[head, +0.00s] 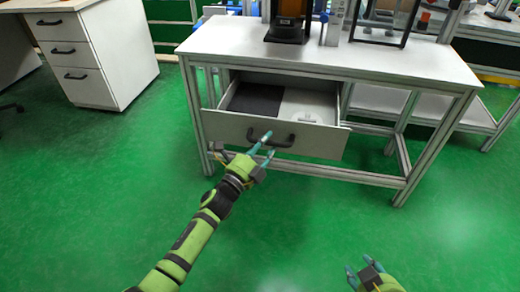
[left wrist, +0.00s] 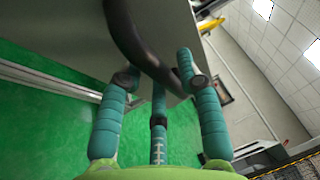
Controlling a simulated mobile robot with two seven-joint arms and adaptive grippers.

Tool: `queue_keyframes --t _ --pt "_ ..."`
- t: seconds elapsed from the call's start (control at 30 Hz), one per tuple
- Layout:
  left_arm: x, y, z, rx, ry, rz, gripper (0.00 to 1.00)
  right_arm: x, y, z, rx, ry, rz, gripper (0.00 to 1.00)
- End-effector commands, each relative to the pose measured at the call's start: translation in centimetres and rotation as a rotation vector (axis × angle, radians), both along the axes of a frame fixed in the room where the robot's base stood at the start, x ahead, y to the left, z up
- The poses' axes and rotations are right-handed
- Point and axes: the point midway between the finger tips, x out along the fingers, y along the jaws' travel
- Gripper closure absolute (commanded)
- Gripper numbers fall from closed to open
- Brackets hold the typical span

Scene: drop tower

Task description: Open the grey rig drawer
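The grey rig drawer (head: 225,128) stands pulled out from under the white-topped rig table, with its inside showing in the head view. Its dark bar handle (head: 280,141) is on the front panel and crosses close up in the left wrist view (left wrist: 131,40). My left gripper (head: 266,148) is at the left part of the handle, its fingers spread apart with the bar near their tips. Whether they touch the bar is unclear. My right gripper (head: 361,269) is low at the bottom right, its fingers apart and empty, away from the drawer.
Inside the drawer are a dark mat (head: 256,98) and a white item (head: 303,118). The rig table (head: 340,56) carries a dark device (head: 288,28) and a frame. A white cabinet (head: 112,52) with drawers stands at left. Green floor (head: 310,215) in front is clear.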

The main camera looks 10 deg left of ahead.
Motion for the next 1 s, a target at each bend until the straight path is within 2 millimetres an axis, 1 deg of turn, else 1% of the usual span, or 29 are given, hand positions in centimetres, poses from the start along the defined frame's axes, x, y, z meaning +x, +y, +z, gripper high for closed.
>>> queue_keyframes --t 0.17,0.4,0.5,0.6,0.73,1.0 --pt "-2.2 1.0 -0.6 0.002 0.003 0.000 0.65 -0.1 0.0 -0.1 0.000 0.002 0.001 0.60" --pt "-6.9 2.9 -1.5 0.000 0.004 0.001 0.65 -0.1 0.0 -0.2 -0.001 0.004 0.001 0.60" --pt "-8.5 3.7 -1.8 0.001 0.004 0.001 0.65 -0.1 0.0 -0.2 -0.002 0.004 0.002 0.60" --pt "-9.7 4.2 -2.0 0.000 0.002 0.001 0.65 -0.1 0.0 -0.2 -0.002 0.004 0.002 0.60" --pt "-10.5 4.5 -2.1 -0.001 0.001 0.002 0.65 -0.1 0.0 -0.2 -0.001 0.004 0.003 0.60" --pt "-10.7 4.6 -2.1 0.000 0.000 0.001 0.65 -0.1 0.0 -0.2 -0.001 0.004 0.003 0.60"
